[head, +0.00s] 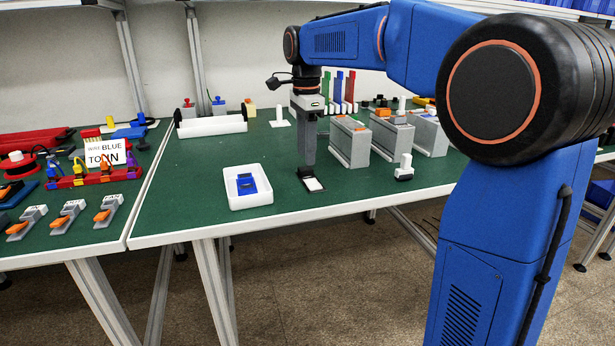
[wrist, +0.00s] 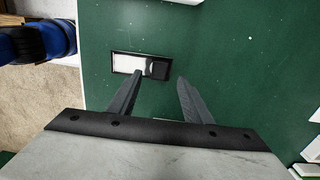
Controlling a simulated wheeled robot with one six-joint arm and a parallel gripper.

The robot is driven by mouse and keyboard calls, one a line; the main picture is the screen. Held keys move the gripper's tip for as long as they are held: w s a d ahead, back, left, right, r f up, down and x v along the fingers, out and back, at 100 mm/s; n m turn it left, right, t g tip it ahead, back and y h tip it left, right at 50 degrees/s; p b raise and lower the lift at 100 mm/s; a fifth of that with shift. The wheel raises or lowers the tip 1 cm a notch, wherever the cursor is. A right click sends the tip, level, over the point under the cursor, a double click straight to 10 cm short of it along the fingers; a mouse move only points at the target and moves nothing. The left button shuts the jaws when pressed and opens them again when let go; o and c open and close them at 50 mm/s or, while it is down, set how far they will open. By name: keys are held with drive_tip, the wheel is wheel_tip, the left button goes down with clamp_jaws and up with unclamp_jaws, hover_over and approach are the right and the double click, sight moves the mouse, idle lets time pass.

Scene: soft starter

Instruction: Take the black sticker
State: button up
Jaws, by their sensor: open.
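A small flat black-edged piece (wrist: 127,63) lies on the green table top, with a white left part and a black square part (wrist: 159,69) on its right. I take the black part to be the black sticker. The piece also shows at the front of the table in the head view (head: 314,185). My gripper (wrist: 160,77) is open and empty, pointing down. In the wrist view its fingertips lie on either side of the black part, just below it in the picture. In the head view my gripper (head: 307,172) is right over the piece; whether they touch cannot be told.
A white tray (head: 236,203) with a blue item (head: 247,187) stands to the left. Grey upright modules (head: 349,146) and a small white part (head: 404,169) are to the right. A white roller rack (head: 212,127) is behind. The table's front edge is close by.

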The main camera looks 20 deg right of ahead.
sight(305, 168)
drive_tip(key=shift+a+f, duration=0.1)
drive_tip(key=shift+f, duration=2.05)
drive_tip(key=c, duration=1.1)
drive_tip(key=shift+c, duration=0.2)
